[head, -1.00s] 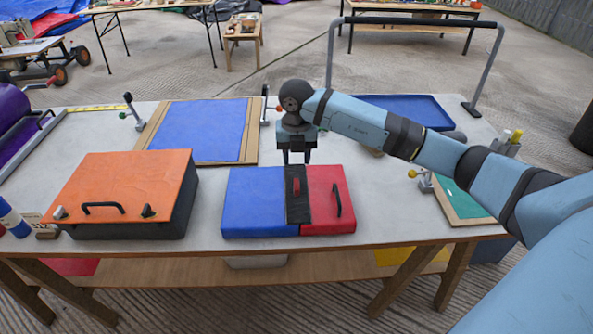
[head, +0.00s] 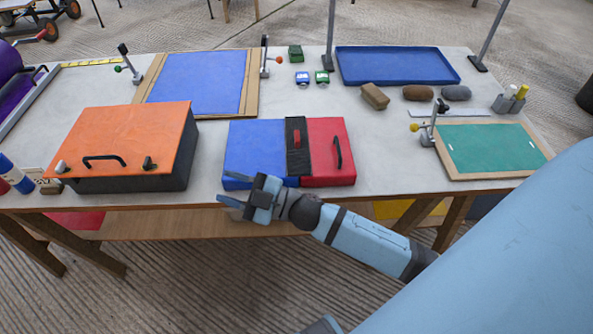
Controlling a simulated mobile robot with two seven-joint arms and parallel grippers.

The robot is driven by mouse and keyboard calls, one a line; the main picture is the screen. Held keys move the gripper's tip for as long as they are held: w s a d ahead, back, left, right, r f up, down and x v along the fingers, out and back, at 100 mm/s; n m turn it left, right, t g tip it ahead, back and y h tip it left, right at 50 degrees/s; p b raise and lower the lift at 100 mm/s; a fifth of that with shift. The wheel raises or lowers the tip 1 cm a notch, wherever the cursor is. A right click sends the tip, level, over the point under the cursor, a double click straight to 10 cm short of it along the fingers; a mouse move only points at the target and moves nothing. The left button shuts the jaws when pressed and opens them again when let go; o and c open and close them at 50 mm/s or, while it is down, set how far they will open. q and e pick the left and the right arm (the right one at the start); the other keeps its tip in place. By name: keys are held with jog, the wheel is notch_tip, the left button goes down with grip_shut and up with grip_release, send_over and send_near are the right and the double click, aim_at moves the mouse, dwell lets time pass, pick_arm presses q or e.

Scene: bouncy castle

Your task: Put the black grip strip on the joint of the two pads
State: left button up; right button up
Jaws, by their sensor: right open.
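A blue pad (head: 255,147) and a red pad (head: 328,130) lie side by side on the table. The black grip strip (head: 298,165) lies over the joint between them, running front to back. A small red handle (head: 296,138) sits on the strip. A black handle (head: 337,152) is on the red pad. My right gripper (head: 228,190) is open and empty at the table's front edge, in front of the blue pad, with its fingers pointing left. It is apart from the strip. My left gripper is not in view.
An orange-lidded box (head: 131,130) stands at the left. Behind are a clamped blue sheet (head: 202,82) and a blue tray (head: 395,66). A clamped green sheet (head: 485,147) lies at the right. Several small blocks lie behind the pads. The table between pads and orange box is clear.

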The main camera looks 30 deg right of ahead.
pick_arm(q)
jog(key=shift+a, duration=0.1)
pick_arm(e)
jog(key=s+d+f+m+g+h, duration=0.2)
jog(key=s+f+m+h, duration=0.4)
jog(key=f, duration=0.3)
jog(key=s+d+f+m+g+h, duration=0.2)
jog(key=s+d+f+m+h, duration=0.1)
jog(key=s+f+m+h, duration=0.2)
jog(key=s+f+m, duration=0.2)
jog(key=s+f, duration=0.1)
jog(key=f, duration=0.1)
jog(key=shift+s+d+f+m+g+h, duration=0.3)
jog(key=shift+s+d+h, duration=0.05)
jog(key=shift+h, duration=0.05)
pick_arm(q)
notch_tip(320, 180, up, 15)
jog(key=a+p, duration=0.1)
jog(key=p, duration=1.7)
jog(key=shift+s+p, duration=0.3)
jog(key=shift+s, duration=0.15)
pick_arm(e)
notch_tip(320, 180, up, 15)
jog(key=d, duration=0.1)
jog(key=shift+s+d, duration=0.15)
jog(key=shift+s, duration=0.25)
